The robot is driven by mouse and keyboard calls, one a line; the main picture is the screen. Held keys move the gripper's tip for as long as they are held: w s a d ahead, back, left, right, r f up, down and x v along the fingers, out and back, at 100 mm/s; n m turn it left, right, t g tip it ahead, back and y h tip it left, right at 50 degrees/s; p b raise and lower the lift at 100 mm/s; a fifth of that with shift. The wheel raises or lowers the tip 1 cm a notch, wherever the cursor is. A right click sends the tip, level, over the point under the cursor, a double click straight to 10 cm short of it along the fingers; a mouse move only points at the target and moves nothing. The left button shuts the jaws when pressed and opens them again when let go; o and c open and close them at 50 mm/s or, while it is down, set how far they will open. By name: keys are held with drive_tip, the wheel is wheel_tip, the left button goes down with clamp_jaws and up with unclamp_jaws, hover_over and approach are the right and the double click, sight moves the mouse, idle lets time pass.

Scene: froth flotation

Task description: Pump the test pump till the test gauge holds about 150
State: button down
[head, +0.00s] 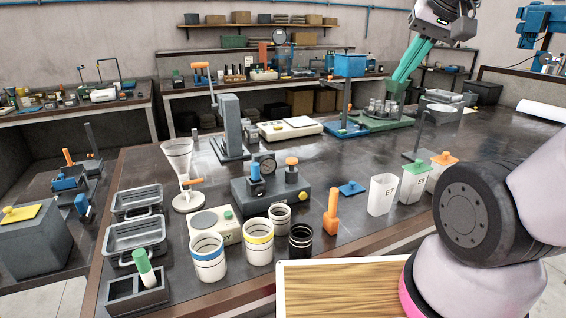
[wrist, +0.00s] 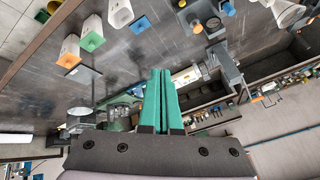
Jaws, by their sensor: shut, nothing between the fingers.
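The apparent test pump is a dark grey box (head: 270,196) on the middle of the bench, with a blue knob (head: 256,171) and an orange knob (head: 291,164) on top. The orange knob (wrist: 197,27) and blue knob (wrist: 228,8) also show near the top of the wrist view. My gripper (head: 397,80) is high at the upper right in the head view, well apart from the pump. Its teal fingers (wrist: 157,70) are shut and empty.
A grey press with an orange-handled lever (head: 200,66) stands behind the pump, and a funnel stand (head: 178,165) is left of it. The bench right of centre is fairly clear.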

drive_tip(key=w+a+f+n+g+h, duration=0.2)
drive_tip(key=w+f+n, duration=0.3)
drive_tip(key=w+n, duration=0.15)
drive_tip(key=n+t+h, duration=0.3)
drive_tip(key=n+h, duration=0.2)
drive_tip(key=n, duration=1.2)
hover_over(289, 161)
wheel_tip(289, 161, down, 11)
drive_tip(key=shift+f, duration=0.15)
drive_tip(key=shift+f, duration=4.4)
drive_tip(key=shift+f, duration=0.15)
drive_tip(key=shift+f, duration=0.25)
